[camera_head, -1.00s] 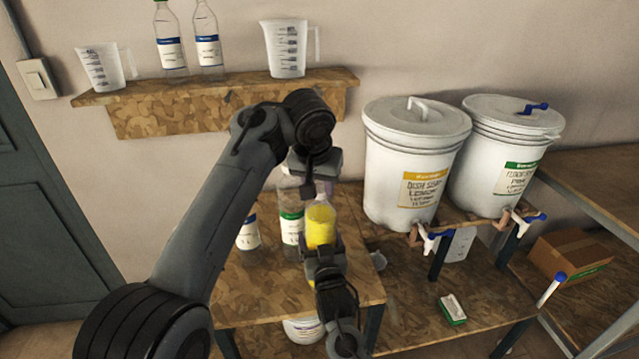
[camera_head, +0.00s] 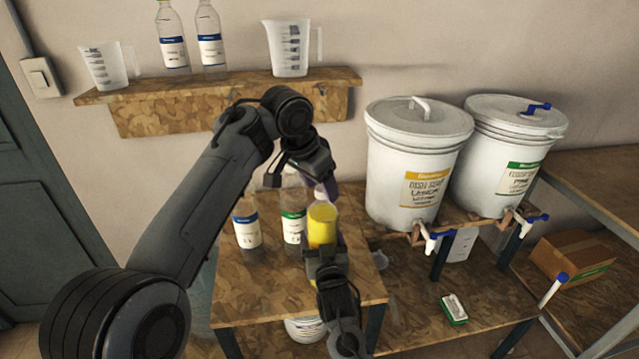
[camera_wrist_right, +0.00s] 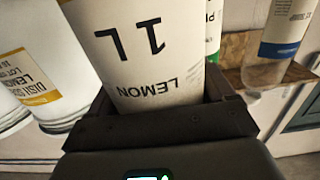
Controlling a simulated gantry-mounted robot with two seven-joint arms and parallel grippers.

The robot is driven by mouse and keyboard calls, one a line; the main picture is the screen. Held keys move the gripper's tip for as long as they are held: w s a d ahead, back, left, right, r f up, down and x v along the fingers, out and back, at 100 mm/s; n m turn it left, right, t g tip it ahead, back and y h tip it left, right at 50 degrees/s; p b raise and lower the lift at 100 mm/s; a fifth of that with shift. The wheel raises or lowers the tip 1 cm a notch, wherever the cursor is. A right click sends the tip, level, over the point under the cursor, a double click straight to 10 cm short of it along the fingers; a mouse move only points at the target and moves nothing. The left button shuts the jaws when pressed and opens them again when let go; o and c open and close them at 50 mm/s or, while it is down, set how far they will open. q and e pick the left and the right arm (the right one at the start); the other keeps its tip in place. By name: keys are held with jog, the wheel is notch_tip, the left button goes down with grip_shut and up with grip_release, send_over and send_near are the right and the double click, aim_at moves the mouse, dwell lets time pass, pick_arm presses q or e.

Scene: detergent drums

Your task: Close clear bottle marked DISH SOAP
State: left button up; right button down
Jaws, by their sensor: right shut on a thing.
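A clear bottle (camera_head: 322,225) with yellow liquid stands upright above the small table. My right gripper (camera_head: 325,255) is shut around its lower part. In the right wrist view its white label (camera_wrist_right: 150,50) reads "LEMON" and "1 L", upside down, between my right gripper's dark jaws (camera_wrist_right: 165,110). My left gripper (camera_head: 320,185) is just above the bottle, pointing down. A pale purplish piece shows at its tips, but whether it is a cap or part of the gripper is unclear. The bottle's mouth is hidden, and the left jaws' opening cannot be made out.
A blue-labelled bottle (camera_head: 246,232) and a green-labelled bottle (camera_head: 293,228) stand on the small table (camera_head: 245,295), left of the held bottle. Two white drums (camera_head: 415,160) with taps stand at right. A wall shelf (camera_head: 215,100) holds bottles and jugs.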

pick_arm(q)
jog(key=shift+r, duration=2.25)
jog(key=o, duration=0.6)
jog(key=v, duration=1.2)
jog(key=shift+d, duration=0.1)
